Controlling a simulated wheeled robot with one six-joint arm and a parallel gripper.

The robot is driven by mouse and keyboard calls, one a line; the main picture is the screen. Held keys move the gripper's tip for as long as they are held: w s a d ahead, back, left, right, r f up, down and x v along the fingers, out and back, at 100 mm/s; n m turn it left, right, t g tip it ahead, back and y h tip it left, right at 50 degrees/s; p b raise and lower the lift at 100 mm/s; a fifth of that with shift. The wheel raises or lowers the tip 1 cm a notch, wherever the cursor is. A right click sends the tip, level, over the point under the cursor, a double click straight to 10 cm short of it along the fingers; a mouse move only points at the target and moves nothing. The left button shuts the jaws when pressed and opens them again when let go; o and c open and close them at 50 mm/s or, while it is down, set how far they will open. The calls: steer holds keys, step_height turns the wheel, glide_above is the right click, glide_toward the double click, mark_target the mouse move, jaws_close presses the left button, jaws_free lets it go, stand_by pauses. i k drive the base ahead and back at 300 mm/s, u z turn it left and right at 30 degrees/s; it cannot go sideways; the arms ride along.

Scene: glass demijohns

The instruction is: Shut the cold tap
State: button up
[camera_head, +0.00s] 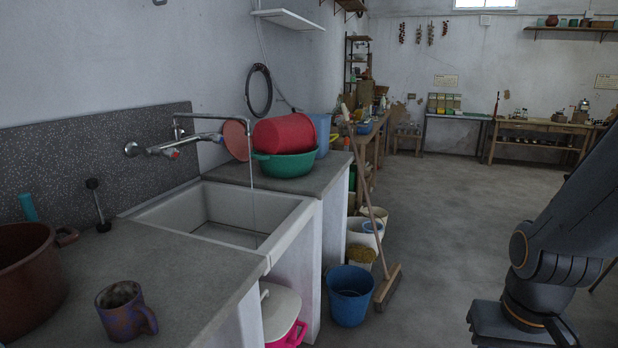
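A chrome wall mixer tap (185,144) is fixed to the speckled splashback above the sink. Its left handle (171,153) has a red mark. Its right handle (217,138) seems to carry a small blue mark, too small to be certain. The spout (212,117) reaches out to the right, and a thin stream of water (253,185) falls from it into the pale sink (225,215). My gripper is out of view. Only part of my dark arm shows at the right, well away from the tap.
A red tub (284,131) in a green basin (286,163) stands right of the sink. A mug (121,310) and brown basin (25,285) are on the near counter. A blue bucket (349,295) and broom (387,286) stand on the floor. The floor (440,225) beyond is clear.

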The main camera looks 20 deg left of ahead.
mark_target(218, 138)
steer(key=i, duration=2.5)
steer(key=u, duration=2.45)
steer(key=i, duration=0.5)
